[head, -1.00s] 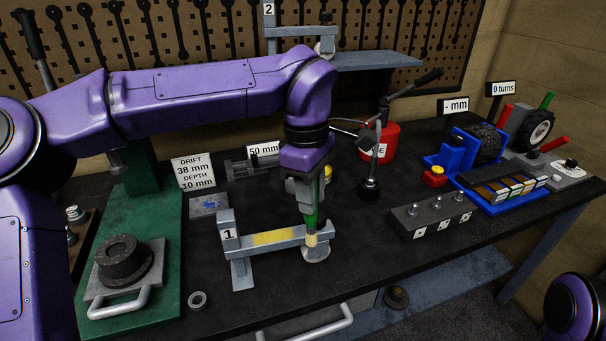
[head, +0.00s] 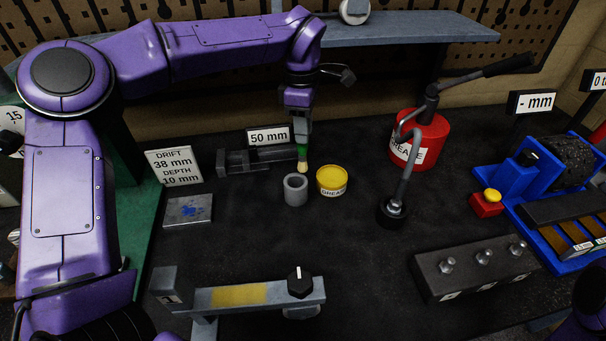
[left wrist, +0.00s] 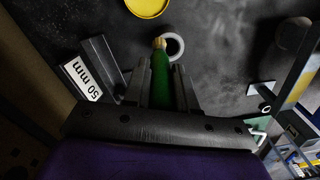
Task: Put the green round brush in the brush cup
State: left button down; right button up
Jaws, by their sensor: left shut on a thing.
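The green round brush (head: 303,147) hangs upright, pale bristles down, from my left gripper (head: 301,122), which is shut on its handle. The brush cup (head: 295,190) is a small grey open cylinder on the bench. The bristle tip is at the cup's far rim in the head view; I cannot tell whether it is above the rim or just behind it. In the left wrist view the green brush (left wrist: 161,92) lies between the fingers of the left gripper (left wrist: 161,68), and its tip overlaps the near-left rim of the cup (left wrist: 178,47). My right gripper is not in view.
A yellow grease tin (head: 332,180) stands close right of the cup. A grey vice-like block (head: 240,162) and the 50 mm sign (head: 269,136) are behind left. A red grease pot (head: 425,140) is farther right. A grey stand (head: 265,295) is in front; bench between is clear.

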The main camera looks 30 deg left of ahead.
pick_arm(q)
jog(key=s+f+p, duration=0.1)
jog(key=s+f, duration=0.2)
jog(key=f, duration=0.5)
jog(key=shift+a+f, duration=0.2)
jog(key=shift+a, duration=0.15)
jog(key=c, duration=1.1)
grip_release()
jog(key=shift+f, duration=0.1)
jog(key=shift+o, duration=1)
jog(key=shift+w, duration=0.2)
notch_tip(320, 180, up, 13)
jog(key=shift+a+f+b, duration=0.15)
jog(key=shift+b, duration=0.3)
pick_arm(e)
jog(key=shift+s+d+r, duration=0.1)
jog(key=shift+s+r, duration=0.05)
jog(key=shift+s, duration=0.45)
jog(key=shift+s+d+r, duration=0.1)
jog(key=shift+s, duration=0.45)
